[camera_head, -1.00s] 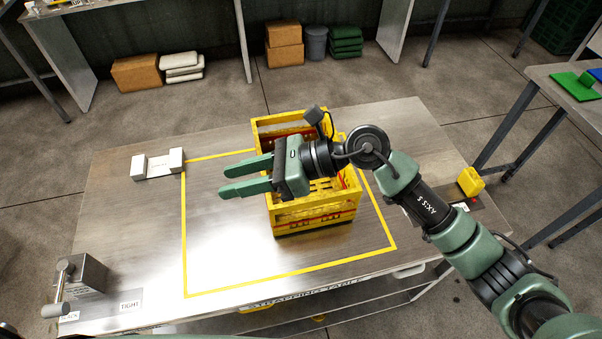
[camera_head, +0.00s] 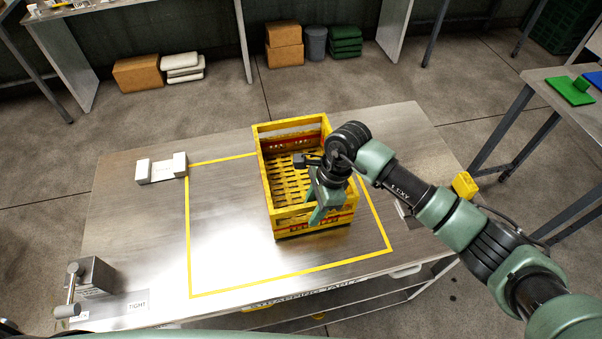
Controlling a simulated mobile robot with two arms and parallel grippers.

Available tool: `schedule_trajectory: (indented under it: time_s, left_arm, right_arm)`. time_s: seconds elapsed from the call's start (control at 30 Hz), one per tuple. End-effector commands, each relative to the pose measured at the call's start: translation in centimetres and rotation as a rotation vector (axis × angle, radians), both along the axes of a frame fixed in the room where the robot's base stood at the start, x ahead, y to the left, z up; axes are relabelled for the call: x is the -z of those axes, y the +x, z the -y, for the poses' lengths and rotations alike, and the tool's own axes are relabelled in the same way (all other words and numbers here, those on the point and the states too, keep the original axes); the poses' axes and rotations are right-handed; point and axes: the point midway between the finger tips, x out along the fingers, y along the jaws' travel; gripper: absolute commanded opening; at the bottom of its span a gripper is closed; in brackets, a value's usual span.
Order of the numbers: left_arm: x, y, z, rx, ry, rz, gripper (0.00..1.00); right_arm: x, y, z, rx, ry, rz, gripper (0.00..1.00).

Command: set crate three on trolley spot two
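A yellow slatted crate (camera_head: 263,178) stands upright on the strapping table, inside the yellow outline at its right side. It looks empty, and I cannot read a number on it. My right gripper (camera_head: 318,213) points down at the crate's near right part, with a green finger in front of the near wall. The wrist hides part of the crate's right side. I cannot tell whether the fingers are apart or touching the wall. My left gripper is not in view. No trolley can be made out.
The strapping table (camera_head: 125,225) has a pale bracket (camera_head: 162,169) at the back left and a lever clamp (camera_head: 92,275) at the front left. The outline's left half is clear.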

Motion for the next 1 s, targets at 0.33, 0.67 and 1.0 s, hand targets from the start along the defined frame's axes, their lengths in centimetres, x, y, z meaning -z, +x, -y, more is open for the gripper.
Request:
schedule_trajectory:
  time_s: [0.33, 0.67, 1.0]
  left_arm:
    - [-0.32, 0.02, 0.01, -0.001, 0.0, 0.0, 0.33]
    - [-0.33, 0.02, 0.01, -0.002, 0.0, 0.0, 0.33]
    - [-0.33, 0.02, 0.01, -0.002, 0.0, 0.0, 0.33]
  right_arm:
    - [1.05, -0.09, -0.23, 0.0, 0.0, 0.001, 0.36]
    - [1.0, -0.08, -0.23, 0.0, 0.0, 0.001, 0.0]
    - [0.96, -0.06, -0.24, 0.001, 0.001, 0.002, 0.0]
